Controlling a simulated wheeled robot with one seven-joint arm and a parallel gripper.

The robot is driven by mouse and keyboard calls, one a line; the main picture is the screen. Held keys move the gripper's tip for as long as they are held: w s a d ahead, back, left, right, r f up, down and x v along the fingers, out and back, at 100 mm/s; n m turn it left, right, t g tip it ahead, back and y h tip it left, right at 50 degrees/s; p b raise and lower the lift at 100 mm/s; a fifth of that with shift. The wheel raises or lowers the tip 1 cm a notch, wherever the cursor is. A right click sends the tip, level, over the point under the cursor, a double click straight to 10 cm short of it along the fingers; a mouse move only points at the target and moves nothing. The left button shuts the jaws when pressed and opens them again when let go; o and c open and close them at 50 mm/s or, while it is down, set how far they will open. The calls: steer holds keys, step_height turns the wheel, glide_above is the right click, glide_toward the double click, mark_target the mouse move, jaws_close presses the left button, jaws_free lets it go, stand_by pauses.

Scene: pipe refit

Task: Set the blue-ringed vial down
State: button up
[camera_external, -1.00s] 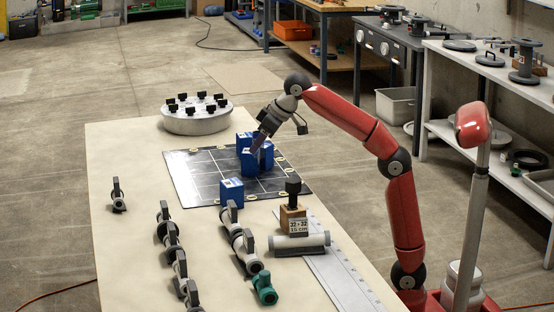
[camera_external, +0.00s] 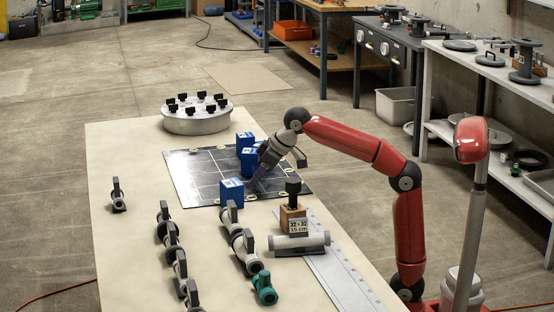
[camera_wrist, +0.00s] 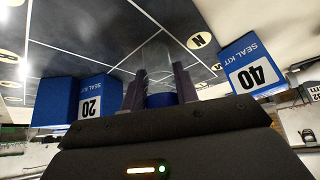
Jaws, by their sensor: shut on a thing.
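In the wrist view, my gripper (camera_wrist: 158,92) is shut on the blue-ringed vial (camera_wrist: 161,100). The blue ring shows between the fingers, and a clear, faint body extends beyond them over the mat. In the external view, my gripper (camera_external: 256,180) is tilted down, low over the right part of the dark gridded mat (camera_external: 188,172). The vial is too small to make out there, and I cannot tell whether it touches the mat. In the wrist view, a blue seal kit box marked 20 (camera_wrist: 92,98) is left of the fingers and one marked 40 (camera_wrist: 252,66) is right.
Blue boxes stand on the mat behind my gripper (camera_external: 245,141) and in front-left of it (camera_external: 231,192). A wooden block with a black knob (camera_external: 293,222) and a grey pipe (camera_external: 300,240) lie nearby. A round grey drum (camera_external: 196,122) stands behind the mat. The mat's left part is clear.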

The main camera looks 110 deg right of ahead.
steer(key=o, duration=0.9)
steer(key=shift+f, duration=0.1)
steer(key=shift+o, duration=0.2)
steer(key=shift+r, duration=0.3)
steer(key=p+v, duration=0.4)
steer(key=v, duration=0.7)
steer(key=shift+s+r, duration=0.2)
steer(key=shift+r, duration=0.1)
steer(key=shift+a, duration=0.15)
